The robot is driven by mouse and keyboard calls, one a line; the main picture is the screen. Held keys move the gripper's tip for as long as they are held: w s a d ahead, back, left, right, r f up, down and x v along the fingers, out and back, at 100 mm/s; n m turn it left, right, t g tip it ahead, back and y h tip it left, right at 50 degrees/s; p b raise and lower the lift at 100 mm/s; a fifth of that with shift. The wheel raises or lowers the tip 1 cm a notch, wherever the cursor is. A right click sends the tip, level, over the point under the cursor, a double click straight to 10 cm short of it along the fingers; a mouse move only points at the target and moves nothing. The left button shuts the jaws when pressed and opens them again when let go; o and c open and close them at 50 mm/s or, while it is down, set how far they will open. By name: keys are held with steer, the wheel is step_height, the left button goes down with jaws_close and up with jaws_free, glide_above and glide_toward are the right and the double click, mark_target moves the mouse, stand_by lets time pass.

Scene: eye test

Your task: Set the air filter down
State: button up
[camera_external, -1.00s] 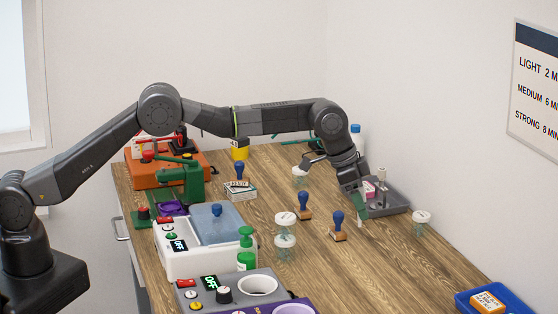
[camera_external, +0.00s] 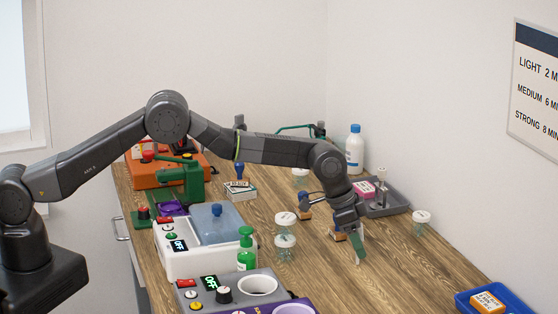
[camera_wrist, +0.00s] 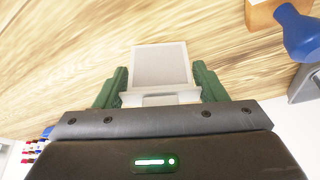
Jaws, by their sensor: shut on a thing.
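The air filter (camera_wrist: 160,66) is a pale grey square panel with a lighter rim, in the wrist view. My gripper (camera_wrist: 160,88) is shut on its near end, with one green finger on each side. In the external view my gripper (camera_external: 358,248) points down over the bare wood, to the right of the stacked jars. The filter is hard to tell apart from the fingers there. I cannot tell whether its lower end touches the table.
A stamp with a blue handle (camera_wrist: 300,32) is close by; my arm partly hides the stamps in the external view. A grey tray (camera_external: 398,203) with a pink box (camera_external: 363,188) is behind. Lidded jars (camera_external: 285,242) stand left. The wooden table (camera_external: 400,268) is clear in front.

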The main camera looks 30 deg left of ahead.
steer(key=shift+f, duration=0.15)
steer(key=o, duration=1)
steer(key=b+v, duration=0.2)
steer(key=v, duration=1)
